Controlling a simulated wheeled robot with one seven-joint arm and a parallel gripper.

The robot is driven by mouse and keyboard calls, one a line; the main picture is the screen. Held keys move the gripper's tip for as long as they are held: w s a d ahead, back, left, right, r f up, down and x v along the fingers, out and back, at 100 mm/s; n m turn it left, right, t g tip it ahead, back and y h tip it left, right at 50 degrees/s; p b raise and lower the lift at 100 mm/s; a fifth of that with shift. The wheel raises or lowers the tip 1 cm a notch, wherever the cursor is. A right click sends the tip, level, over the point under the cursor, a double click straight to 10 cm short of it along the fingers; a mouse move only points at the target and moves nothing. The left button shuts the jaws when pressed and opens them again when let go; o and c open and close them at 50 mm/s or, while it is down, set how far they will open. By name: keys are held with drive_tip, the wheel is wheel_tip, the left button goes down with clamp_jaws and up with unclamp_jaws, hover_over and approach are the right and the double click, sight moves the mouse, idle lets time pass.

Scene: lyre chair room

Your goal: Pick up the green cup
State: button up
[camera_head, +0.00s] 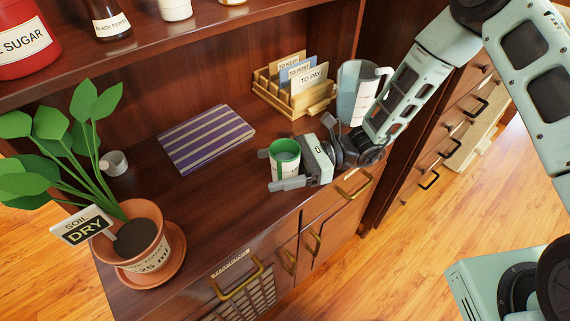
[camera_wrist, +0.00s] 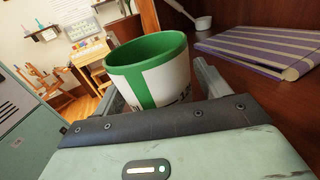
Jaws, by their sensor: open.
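The green cup (camera_head: 284,158) stands upright on the brown cabinet top, near its front edge. It is green inside, with a white outer wall and a green stripe. In the wrist view the cup (camera_wrist: 150,72) is large and lies just beyond the gripper's palm, with its lower part hidden. My gripper (camera_head: 277,169) reaches in from the right, low over the surface. It is open, with one finger on the far side of the cup and one on the near side. I cannot tell whether either finger touches it.
A wooden letter holder (camera_head: 293,92) and a clear pitcher (camera_head: 351,90) stand behind. A potted plant (camera_head: 137,247) is at the left front. The surface left of the cup is clear.

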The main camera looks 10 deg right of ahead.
drive_tip(key=c, duration=1.2)
drive_tip(key=shift+o, duration=0.2)
drive_tip(key=shift+r, duration=0.1)
